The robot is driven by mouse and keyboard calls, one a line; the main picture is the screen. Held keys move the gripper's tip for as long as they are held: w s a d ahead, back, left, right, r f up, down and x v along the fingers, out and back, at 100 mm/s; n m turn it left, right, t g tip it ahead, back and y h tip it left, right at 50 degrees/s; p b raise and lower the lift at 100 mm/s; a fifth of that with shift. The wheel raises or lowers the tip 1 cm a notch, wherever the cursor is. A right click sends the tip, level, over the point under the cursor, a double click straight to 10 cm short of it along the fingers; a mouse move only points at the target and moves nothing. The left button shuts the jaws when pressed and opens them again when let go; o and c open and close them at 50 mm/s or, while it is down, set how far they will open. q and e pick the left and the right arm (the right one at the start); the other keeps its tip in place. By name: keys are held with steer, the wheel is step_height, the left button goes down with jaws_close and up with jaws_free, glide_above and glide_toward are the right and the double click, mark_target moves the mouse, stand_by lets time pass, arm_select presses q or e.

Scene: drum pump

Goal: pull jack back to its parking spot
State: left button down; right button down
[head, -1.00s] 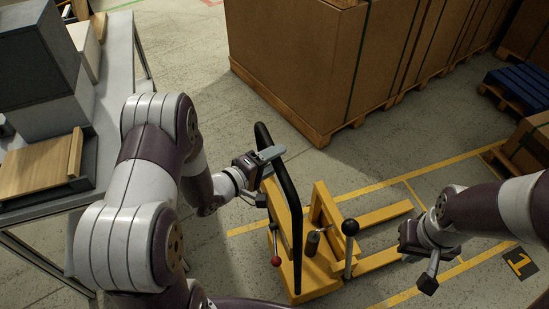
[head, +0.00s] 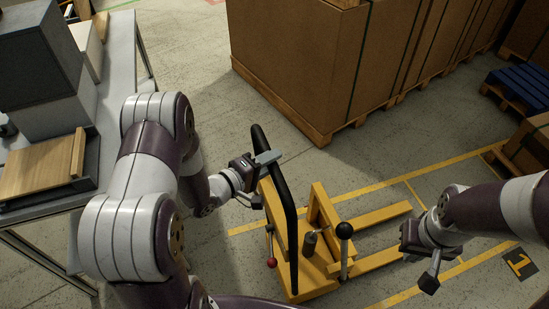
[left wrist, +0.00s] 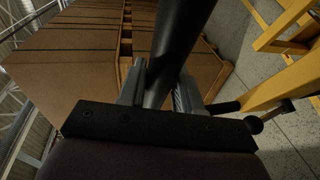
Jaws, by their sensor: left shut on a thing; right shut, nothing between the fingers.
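The yellow jack (head: 313,277) stands on the floor in the lower middle of the head view, its forks pointing right across yellow floor lines. Its black handle bar (head: 291,217) rises on the left side of the jack. My left gripper (head: 267,158) is shut on this bar near its upper end. The left wrist view shows the black bar (left wrist: 172,55) between the two fingers. My right gripper (head: 431,280) is shut and empty, right of the jack and above the floor, apart from the jack. A black-knobbed lever (head: 344,232) and a red-knobbed lever (head: 272,262) stand on the jack.
Yellow lines (head: 370,188) mark a floor bay with a black "1" plate (head: 520,264). Large cartons (head: 330,65) on pallets stand behind. A workbench (head: 120,75) with boxes stands at left. A blue pallet (head: 520,88) lies at far right. Floor between bench and cartons is clear.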

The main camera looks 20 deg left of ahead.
arm_select(q)
steer(key=c, duration=0.8)
jaws_free()
steer(key=shift+s+a+f, duration=0.1)
steer(key=shift+s, duration=0.05)
steer(key=shift+c, duration=0.2)
steer(key=shift+a, duration=0.15)
steer(key=shift+s+a, duration=0.15)
steer(key=shift+s, duration=0.1)
steer(key=v, duration=1.2)
steer(key=shift+s, duration=0.15)
